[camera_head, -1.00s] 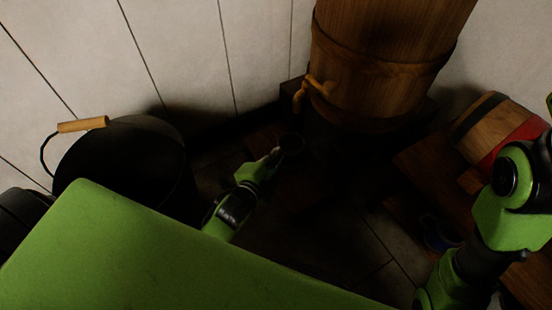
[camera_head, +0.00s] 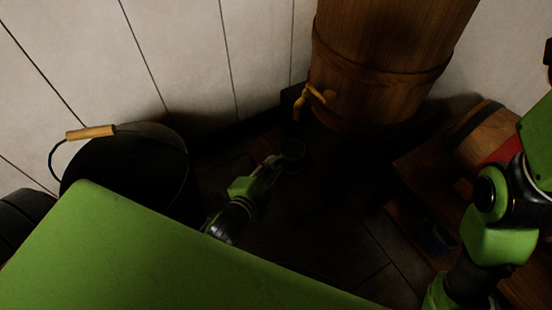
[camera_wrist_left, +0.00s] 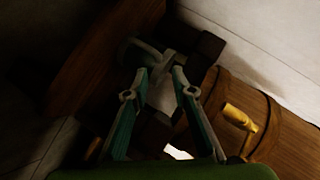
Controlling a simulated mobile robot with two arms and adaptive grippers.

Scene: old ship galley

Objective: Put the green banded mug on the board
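The mug (camera_head: 292,150) is a dark, faintly greenish round shape below the keg's tap in the head view; its bands are too dark to make out. My left gripper (camera_head: 275,162) is at its left side, touching it. In the left wrist view the fingers of the left gripper (camera_wrist_left: 161,68) converge on a greyish curved piece (camera_wrist_left: 137,50), which looks like part of the mug. They appear closed on it, though the contact is dim. My right arm enters at the right edge; its gripper is out of view. I cannot tell which wooden surface is the board.
A wooden keg (camera_head: 375,70) with a yellow tap (camera_head: 305,100) stands behind the mug. A black bucket (camera_head: 130,170) stands at the left. A small barrel (camera_head: 485,135) lies at the right. A brown plank (camera_wrist_left: 100,55) shows in the left wrist view.

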